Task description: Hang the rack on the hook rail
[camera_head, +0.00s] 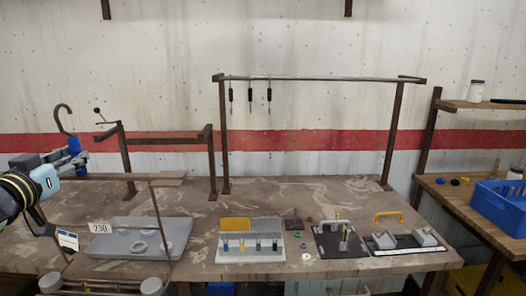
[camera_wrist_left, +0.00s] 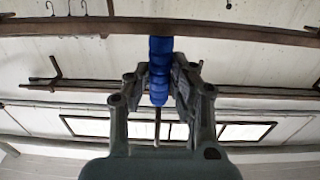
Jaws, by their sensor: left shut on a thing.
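My left gripper (camera_head: 72,160) is at the left edge of the head view, shut on the blue grip (camera_head: 74,145) of the rack. A dark open hook (camera_head: 63,117) rises above the grip. A brown crossbar (camera_head: 130,178) with thin rods and round grey cups (camera_head: 152,286) below appears to belong to the same rack. In the left wrist view the gripper's fingers (camera_wrist_left: 158,88) close around the blue grip (camera_wrist_left: 160,50). A tall rail (camera_head: 330,78) on two posts stands right of the gripper, apart from the rack. My right gripper is out of view.
Dark slim tools (camera_head: 250,95) hang at the rail's left part. A lower brown frame (camera_head: 155,140) stands between gripper and rail. A grey tray (camera_head: 120,246), a tool board (camera_head: 250,245) and a yellow handle (camera_head: 388,216) sit along the table front. The table under the rail is mostly clear.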

